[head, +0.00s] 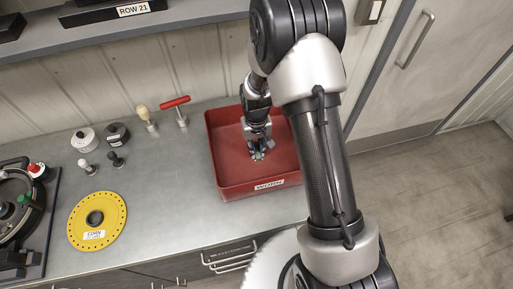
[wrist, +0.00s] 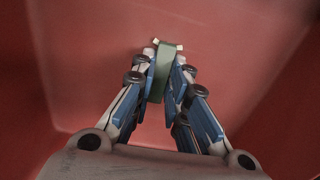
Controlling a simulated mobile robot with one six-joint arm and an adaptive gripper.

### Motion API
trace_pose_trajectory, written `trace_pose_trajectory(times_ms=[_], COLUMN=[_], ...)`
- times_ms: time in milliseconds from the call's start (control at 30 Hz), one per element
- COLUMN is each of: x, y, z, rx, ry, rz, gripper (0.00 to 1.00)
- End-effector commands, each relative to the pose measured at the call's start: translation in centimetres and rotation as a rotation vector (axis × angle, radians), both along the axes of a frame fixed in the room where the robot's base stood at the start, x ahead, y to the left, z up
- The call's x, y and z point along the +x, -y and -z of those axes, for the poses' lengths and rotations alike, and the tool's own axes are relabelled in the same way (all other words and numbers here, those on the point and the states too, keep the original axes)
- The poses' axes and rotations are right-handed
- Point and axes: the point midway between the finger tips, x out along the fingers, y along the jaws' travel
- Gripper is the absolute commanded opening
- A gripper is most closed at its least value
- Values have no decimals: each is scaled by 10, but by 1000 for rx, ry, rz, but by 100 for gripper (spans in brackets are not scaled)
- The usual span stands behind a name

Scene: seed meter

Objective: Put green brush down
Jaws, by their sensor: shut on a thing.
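My gripper (head: 258,153) is inside the red tray (head: 260,190), which carries a label reading "WORN" on its front wall. In the wrist view my gripper (wrist: 162,85) is shut on the green brush (wrist: 163,70), a green bar with a pale end piece. The brush lies between the blue-padded fingers, over the red tray floor (wrist: 100,60). I cannot tell whether the brush touches the floor. In the head view the brush is too small and covered to make out clearly.
A yellow disc (head: 115,213) lies left on the grey bench (head: 165,185). Several knobs, a pale-handled tool (head: 145,115) and a red T-handle (head: 175,103) stand behind it. A machine with a round black part (head: 20,205) is at the far left. The bench between disc and tray is clear.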

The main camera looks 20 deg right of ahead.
Motion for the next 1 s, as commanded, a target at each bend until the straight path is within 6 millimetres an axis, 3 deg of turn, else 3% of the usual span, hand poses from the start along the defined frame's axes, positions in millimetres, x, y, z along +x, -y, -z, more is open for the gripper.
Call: trace_pose_trajectory(times_ms=[267,300,567,867,1000], x=[0,0,0,0,1], y=[0,0,0,0,0], z=[3,2,2,1,-8], rx=[0,0,0,0,0], ry=[1,1,1,1,2], rz=[0,0,0,0,0], gripper=[0,16,34,35,35])
